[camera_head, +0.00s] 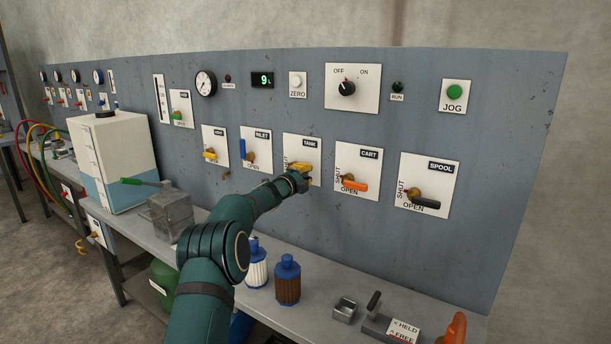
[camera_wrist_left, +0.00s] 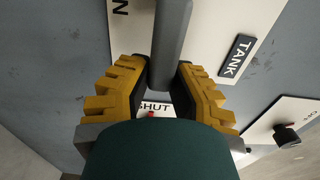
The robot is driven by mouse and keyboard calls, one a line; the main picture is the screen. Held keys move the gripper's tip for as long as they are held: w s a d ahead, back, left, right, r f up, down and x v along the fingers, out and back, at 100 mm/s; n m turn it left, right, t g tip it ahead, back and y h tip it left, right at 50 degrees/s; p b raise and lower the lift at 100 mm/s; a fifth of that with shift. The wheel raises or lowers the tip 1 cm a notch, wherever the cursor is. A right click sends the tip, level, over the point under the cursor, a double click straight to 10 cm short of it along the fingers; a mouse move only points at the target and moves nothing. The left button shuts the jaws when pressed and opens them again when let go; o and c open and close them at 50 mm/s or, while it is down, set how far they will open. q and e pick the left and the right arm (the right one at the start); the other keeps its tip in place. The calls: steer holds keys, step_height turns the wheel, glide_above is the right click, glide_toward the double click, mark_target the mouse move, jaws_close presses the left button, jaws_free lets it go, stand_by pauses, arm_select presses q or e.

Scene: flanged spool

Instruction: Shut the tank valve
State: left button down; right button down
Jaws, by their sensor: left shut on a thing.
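The tank valve plate (camera_head: 290,150) is on the grey panel, between the inlet and cart plates. My left gripper (camera_head: 302,168) is at this plate, and its yellow fingers hide the handle in the head view. In the left wrist view the grey tank valve handle (camera_wrist_left: 170,40) runs between the yellow fingers of my left gripper (camera_wrist_left: 164,75), which is shut on it. The word SHUT shows just below the fingers there, partly covered. The TANK label (camera_wrist_left: 237,55) is to the right. Which way the handle points on the plate is hard to tell. My right gripper is not in view.
The cart valve (camera_head: 353,185) with an orange handle and the spool valve (camera_head: 424,200) with a black handle are to the right. The inlet valve (camera_head: 249,150) is to the left. Two blue-capped filters (camera_head: 287,282) and a metal block (camera_head: 172,217) stand on the bench below.

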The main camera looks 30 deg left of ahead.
arm_select(q)
steer(key=c, duration=0.8)
jaws_free()
steer(key=shift+w, duration=0.1)
steer(key=s, duration=0.8)
steer(key=s+a, duration=0.1)
steer(key=s, duration=0.3)
